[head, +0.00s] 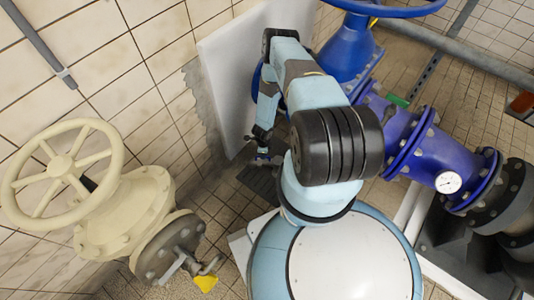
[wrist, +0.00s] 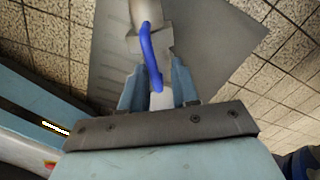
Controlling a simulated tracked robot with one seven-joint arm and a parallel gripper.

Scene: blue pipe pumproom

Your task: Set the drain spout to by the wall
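In the wrist view, a pale metal fitting (wrist: 145,12) with a curved blue handle (wrist: 150,50) reaches in from the top; it looks like the drain spout, but its full shape is not clear. My gripper (wrist: 156,66) has its two light-blue fingers apart, one on each side of the handle's lower end. I see gaps beside the handle and cannot make out contact. In the head view, my gripper (head: 263,150) hangs low near the wall, above a dark floor patch (head: 262,182). The fitting is mostly hidden there behind my arm; only small blue bits show.
A cream handwheel valve (head: 65,168) stands at the left, with a yellow-tagged fitting (head: 205,283) below its flange. A pale panel (head: 225,70) leans along the tiled wall behind my arm. Large blue pipework (head: 425,148) with a gauge (head: 447,182) fills the right side.

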